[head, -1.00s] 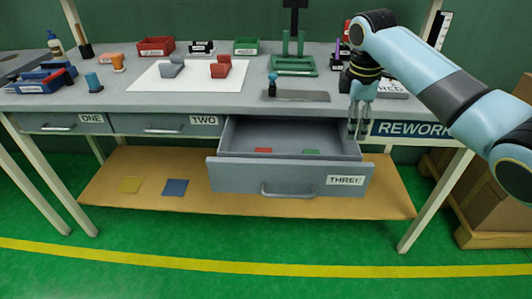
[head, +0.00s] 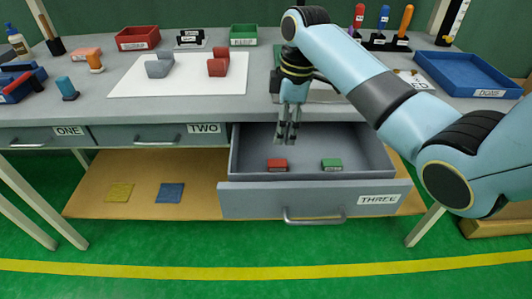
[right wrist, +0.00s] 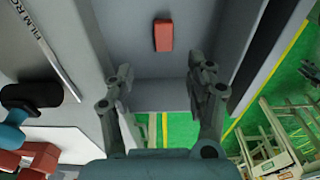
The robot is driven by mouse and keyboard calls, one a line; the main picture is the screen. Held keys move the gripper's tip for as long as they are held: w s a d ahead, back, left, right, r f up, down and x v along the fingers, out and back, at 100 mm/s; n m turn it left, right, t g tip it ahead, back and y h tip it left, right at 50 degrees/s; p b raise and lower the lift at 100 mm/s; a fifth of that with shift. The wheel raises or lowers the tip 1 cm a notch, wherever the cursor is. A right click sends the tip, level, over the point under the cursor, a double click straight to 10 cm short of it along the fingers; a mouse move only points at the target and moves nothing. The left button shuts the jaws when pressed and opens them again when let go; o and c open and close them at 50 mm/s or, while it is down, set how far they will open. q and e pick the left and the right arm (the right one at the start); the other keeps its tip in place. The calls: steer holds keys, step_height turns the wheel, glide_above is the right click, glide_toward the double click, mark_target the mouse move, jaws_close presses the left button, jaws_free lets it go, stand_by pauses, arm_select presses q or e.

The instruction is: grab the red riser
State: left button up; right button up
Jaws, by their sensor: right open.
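A small red block (head: 277,165), which I take for the red riser, lies on the floor of the open drawer THREE (head: 310,201). A green block (head: 331,165) lies to its right. My right gripper (head: 286,138) hangs fingers down over the drawer, empty and a little above and behind the red block. In the right wrist view the red block (right wrist: 163,35) lies beyond the two spread fingers (right wrist: 160,85), apart from them. My left gripper is not in view.
Drawers ONE and TWO are shut. A white mat (head: 130,84) on the bench holds grey and red parts. Red (head: 138,38), green (head: 243,36) and blue (head: 468,74) trays stand around the bench. Yellow and blue squares lie on the lower shelf.

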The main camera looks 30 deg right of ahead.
glide_above(277, 163)
steer(key=d, duration=0.1)
step_height(277, 163, down, 5)
steer(key=shift+f+b, duration=0.2)
steer(key=shift+b, duration=0.15)
steer(key=f, duration=0.5)
steer(key=shift+a+b, duration=0.3)
steer(key=shift+a, duration=0.05)
steer(key=shift+c, duration=1.5)
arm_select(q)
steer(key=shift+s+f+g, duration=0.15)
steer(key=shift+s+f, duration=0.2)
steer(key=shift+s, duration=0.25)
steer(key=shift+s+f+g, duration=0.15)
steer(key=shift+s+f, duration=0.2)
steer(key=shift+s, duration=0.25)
arm_select(e)
steer(key=c, duration=0.7)
